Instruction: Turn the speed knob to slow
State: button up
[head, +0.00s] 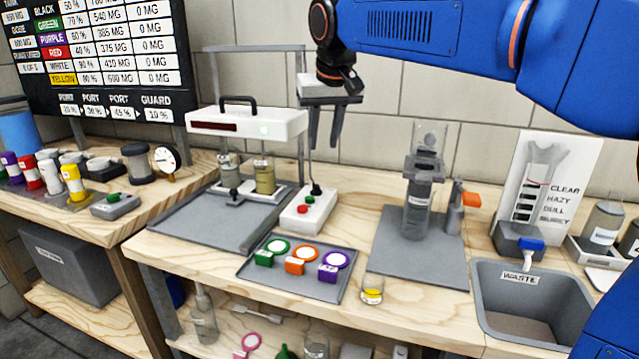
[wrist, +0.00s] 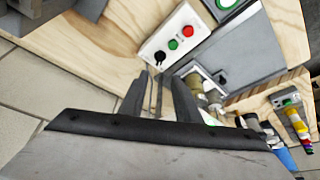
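The white control box (head: 302,216) stands on the bench beside the grey stirring-type stand, with a red button, a green button and a black knob (head: 316,189) at its far end. In the wrist view the box (wrist: 165,36) lies beyond the fingertips, and the black knob (wrist: 158,56) is its closest control. The knob's pointer direction and any speed marks are too small to read. My gripper (head: 324,146) hangs above the far end of the box, fingers pointing down, apart and empty. It also shows in the wrist view (wrist: 160,77), clear of the knob.
A white-headed stand (head: 248,124) with vials is left of the box. A tray (head: 322,287) with green, orange and purple pieces lies in front. A graduated cylinder (head: 420,195) on a grey mat stands to the right, then a waste bin (head: 570,290). The tiled wall is close behind.

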aim_at(317, 186)
jog(key=x, duration=1.5)
jog(key=shift+f, duration=0.15)
grip_shut()
